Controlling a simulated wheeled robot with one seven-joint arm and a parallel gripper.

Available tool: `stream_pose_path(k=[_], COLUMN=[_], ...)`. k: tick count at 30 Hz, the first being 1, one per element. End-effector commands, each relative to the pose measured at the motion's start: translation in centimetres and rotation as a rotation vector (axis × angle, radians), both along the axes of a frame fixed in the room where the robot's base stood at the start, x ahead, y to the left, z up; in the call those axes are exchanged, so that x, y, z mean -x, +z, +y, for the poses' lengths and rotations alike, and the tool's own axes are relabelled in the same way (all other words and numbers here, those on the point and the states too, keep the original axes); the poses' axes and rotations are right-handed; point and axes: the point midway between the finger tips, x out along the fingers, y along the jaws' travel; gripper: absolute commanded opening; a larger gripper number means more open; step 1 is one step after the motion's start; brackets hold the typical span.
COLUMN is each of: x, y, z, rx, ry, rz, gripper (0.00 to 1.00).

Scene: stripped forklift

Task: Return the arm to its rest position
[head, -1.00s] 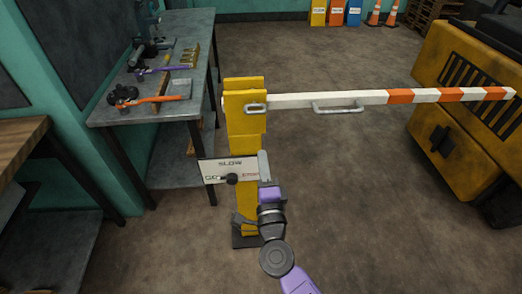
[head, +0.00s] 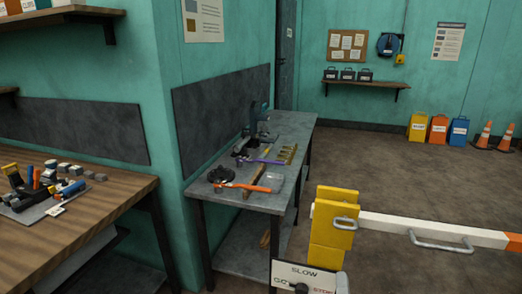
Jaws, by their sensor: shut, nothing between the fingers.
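My gripper cannot be made out in the head view, and most of my arm lies below the picture's bottom edge. The panel has a dark knob and stands in front of the yellow barrier post (head: 332,226). Its lower part is cut off by the picture's edge.
The white barrier arm (head: 385,224) with a grey handle (head: 440,243) reaches right from the post. A grey workbench (head: 236,197) with tools stands left of it, and a wooden bench (head: 95,225) further left. Open floor (head: 420,175) lies behind the barrier.

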Motion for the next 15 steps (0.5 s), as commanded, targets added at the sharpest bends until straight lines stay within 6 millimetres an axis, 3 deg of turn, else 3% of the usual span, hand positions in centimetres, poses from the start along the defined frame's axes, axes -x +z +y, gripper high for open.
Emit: stream_pose_path(k=[15], x=[18.3], y=[-2.0], z=[-0.3], rx=[0.752], ry=[-0.005], rz=[0.195], gripper=[0.0])
